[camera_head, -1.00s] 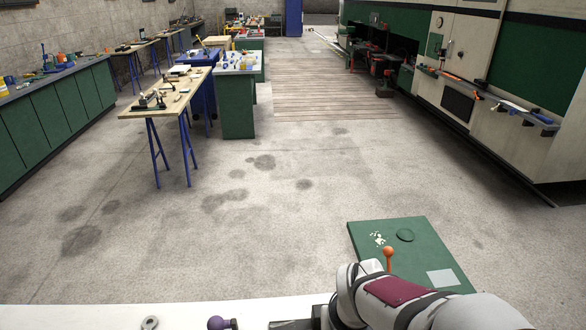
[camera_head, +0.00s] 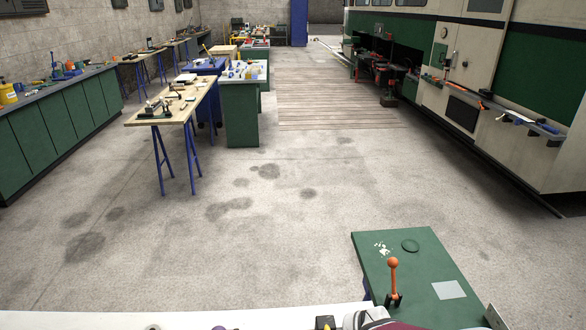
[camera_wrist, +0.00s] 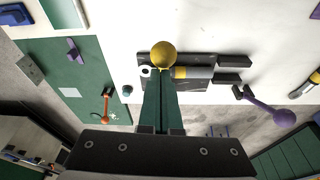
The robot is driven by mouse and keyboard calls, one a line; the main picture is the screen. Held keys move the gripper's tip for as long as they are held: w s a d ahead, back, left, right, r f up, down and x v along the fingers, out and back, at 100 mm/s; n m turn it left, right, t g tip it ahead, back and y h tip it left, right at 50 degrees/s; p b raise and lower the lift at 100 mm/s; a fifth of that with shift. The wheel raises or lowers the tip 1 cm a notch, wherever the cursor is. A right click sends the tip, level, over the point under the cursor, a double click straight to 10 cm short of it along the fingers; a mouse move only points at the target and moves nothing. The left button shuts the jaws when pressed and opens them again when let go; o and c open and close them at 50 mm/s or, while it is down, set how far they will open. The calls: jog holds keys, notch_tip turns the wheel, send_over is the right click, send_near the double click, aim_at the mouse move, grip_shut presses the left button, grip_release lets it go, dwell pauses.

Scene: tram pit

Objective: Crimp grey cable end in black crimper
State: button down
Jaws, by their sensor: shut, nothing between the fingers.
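My gripper (camera_wrist: 162,76) is shut and empty in the wrist view, its green fingers together over the white table (camera_wrist: 255,45). A yellow ball (camera_wrist: 163,54) shows right at the fingertips; I cannot tell whether they touch it. Dark blocks (camera_wrist: 208,60) lie beside and beyond the fingers, with a grey cylinder with a yellow band (camera_wrist: 196,72) across them. They may be the black crimper and the grey cable end, but I cannot tell for sure. The fingers hide part of the dark block. In the head view the gripper is out of sight.
A green board (camera_head: 418,262) with an orange-ball lever (camera_head: 393,265) stands at the table's right. A purple-ball lever (camera_wrist: 284,117) lies by the table edge in the wrist view. A small ring (camera_head: 152,327) lies on the table. The concrete floor (camera_head: 250,240) beyond is open.

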jog(key=shift+w, duration=0.1)
jog(key=w+r, duration=0.1)
jog(key=r, duration=0.1)
jog(key=w+r, duration=0.1)
jog(key=shift+w+d, duration=0.25)
jog(key=shift+w, duration=0.1)
jog(key=s+r, duration=0.4)
jog(key=s, duration=0.3)
jog(key=w+d+r+g+y, duration=0.1)
jog(key=w+r+g, duration=0.35)
jog(key=w, duration=0.55)
jog(key=s+f, duration=0.1)
jog(key=f, duration=0.2)
jog(key=s+f, duration=0.1)
jog(key=f, duration=0.3)
jog(key=s+a+f, duration=0.1)
jog(key=f, duration=0.3)
jog(key=shift+s, duration=0.15)
jog(key=shift+s+a+f, duration=0.15)
jog(key=shift+s+f, duration=0.25)
jog(key=shift+s, duration=0.15)
